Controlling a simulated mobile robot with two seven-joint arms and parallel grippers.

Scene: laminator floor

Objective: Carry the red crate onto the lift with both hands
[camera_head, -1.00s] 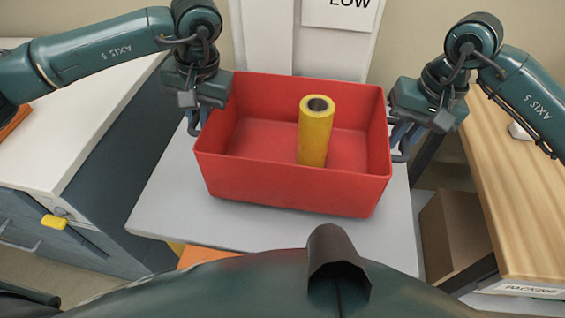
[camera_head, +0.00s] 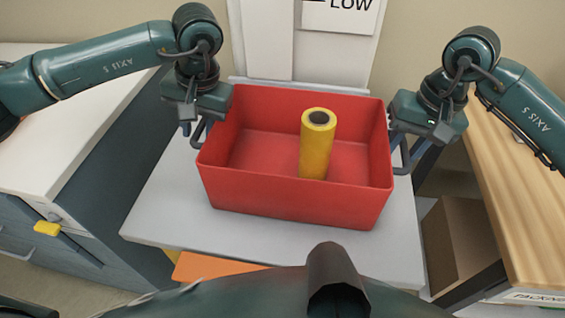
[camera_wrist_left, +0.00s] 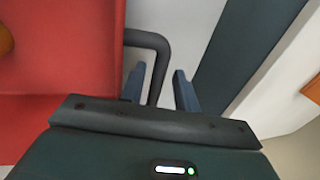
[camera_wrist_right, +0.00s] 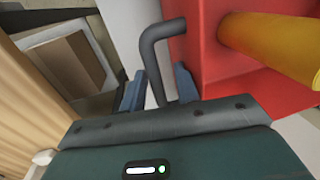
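The red crate (camera_head: 290,200) rests upright on a light grey platform (camera_head: 165,215), which looks like the lift. A yellow roll (camera_head: 316,150) with a dark core stands inside the crate. My left gripper (camera_head: 193,130) is at the crate's left side. In the left wrist view its two fingers (camera_wrist_left: 160,88) stand apart on either side of the dark bar handle (camera_wrist_left: 160,55), with gaps. My right gripper (camera_head: 410,140) is at the crate's right side. In the right wrist view its fingers (camera_wrist_right: 158,88) are also apart around the other handle (camera_wrist_right: 152,50).
A white-topped cabinet (camera_head: 60,120) with a yellow latch stands on the left. A wooden bench (camera_head: 520,200) stands on the right, with a brown box (camera_head: 455,240) below it. A white upright (camera_head: 265,40) and a "LOW" sign (camera_head: 340,15) are behind the crate.

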